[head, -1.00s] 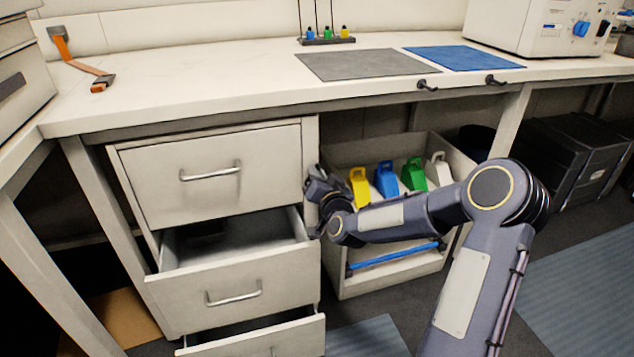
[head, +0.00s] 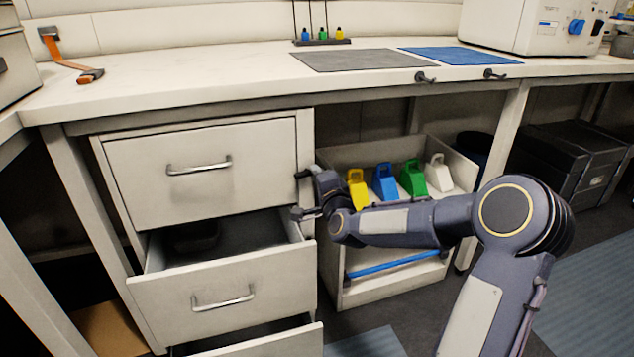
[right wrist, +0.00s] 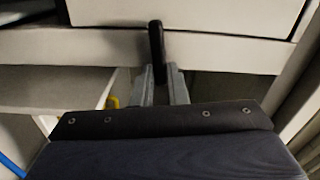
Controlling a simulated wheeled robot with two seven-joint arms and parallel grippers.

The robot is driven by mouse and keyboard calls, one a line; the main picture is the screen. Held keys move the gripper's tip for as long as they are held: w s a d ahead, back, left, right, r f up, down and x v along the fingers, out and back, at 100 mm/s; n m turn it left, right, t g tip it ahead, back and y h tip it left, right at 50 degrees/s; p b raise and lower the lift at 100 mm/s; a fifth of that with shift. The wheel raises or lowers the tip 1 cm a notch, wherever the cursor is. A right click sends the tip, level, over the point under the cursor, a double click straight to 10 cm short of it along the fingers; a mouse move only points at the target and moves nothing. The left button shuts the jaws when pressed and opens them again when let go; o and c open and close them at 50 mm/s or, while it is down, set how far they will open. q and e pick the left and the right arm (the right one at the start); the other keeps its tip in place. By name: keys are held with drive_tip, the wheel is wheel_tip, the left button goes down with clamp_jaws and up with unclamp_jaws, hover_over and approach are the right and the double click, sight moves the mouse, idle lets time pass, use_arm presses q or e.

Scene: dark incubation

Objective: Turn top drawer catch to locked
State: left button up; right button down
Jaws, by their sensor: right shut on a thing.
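The top drawer (head: 200,180) is closed, with a silver bar handle. The catch is a dark, narrow lever (right wrist: 156,45) in the right wrist view, standing nearly upright in the picture in front of the pale cabinet frame. My right gripper (right wrist: 160,85) is shut on the catch, with its grey fingers on either side of the lever's lower part. In the head view my right gripper (head: 312,198) is at the right edge of the drawer cabinet, beside the top drawer's lower corner. The catch's exact angle is hard to tell there. My left gripper is not in view.
The middle drawer (head: 225,297) and the bottom drawer (head: 255,340) are pulled open below. An open bin (head: 395,290) with colored scoops stands right of the cabinet, behind my right arm. The worktop (head: 200,75) overhangs the drawers.

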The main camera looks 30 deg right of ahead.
drive_tip(key=shift+f+m+b, duration=0.15)
drive_tip(key=shift+m+b, duration=0.25)
drive_tip(key=shift+m, duration=0.5)
drive_tip(key=c, duration=1.4)
unclamp_jaws()
drive_tip(key=shift+c, duration=0.2)
drive_tip(key=p+v, duration=0.2)
drive_tip(key=v, duration=0.5)
drive_tip(key=shift+s, duration=0.4)
